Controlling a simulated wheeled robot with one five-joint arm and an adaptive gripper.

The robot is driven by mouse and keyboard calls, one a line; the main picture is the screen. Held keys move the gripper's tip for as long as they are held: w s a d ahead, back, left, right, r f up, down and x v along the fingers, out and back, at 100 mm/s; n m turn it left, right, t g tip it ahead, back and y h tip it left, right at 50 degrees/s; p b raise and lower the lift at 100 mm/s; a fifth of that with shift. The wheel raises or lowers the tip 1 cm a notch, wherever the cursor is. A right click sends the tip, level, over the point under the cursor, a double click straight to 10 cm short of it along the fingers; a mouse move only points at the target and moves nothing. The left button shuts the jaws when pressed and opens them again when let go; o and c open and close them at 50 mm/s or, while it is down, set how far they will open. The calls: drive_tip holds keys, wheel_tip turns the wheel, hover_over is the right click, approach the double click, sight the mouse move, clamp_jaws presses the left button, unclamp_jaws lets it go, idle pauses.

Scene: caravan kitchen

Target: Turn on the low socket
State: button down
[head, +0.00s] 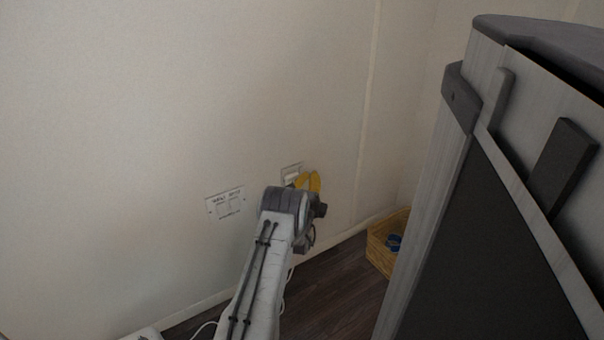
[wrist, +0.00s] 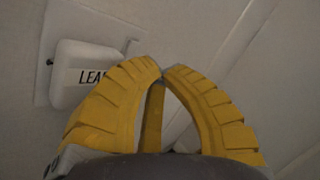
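Two white wall plates show on the wall in the head view. The left plate (head: 226,202) is a wide double one with small dark lettering. The right plate (head: 291,169) is partly hidden by my gripper (head: 313,181), whose yellow fingers are close in front of it. In the wrist view, a white box (wrist: 105,57) lettered "LEA…" juts from a flat plate, its right part hidden behind the left finger. My gripper's fingertips (wrist: 161,72) come together with nothing visible between them. I cannot tell whether they touch the box, nor see a switch's state.
A tall cabinet (head: 455,190) with grey panels stands close on the right. A wicker basket (head: 381,250) with something blue in it sits on the dark wooden floor (head: 335,290) by the wall. White cables run near the floor below my arm. The wall left of the plates is clear.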

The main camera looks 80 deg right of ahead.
drive_tip(key=shift+w+d, duration=0.55)
drive_tip(key=shift+d, duration=0.05)
idle(1.2)
drive_tip(key=shift+s+a+f, duration=0.15)
drive_tip(key=shift+s+a, duration=0.25)
drive_tip(key=shift+a, duration=0.1)
idle(0.7)
drive_tip(key=shift+a, duration=0.1)
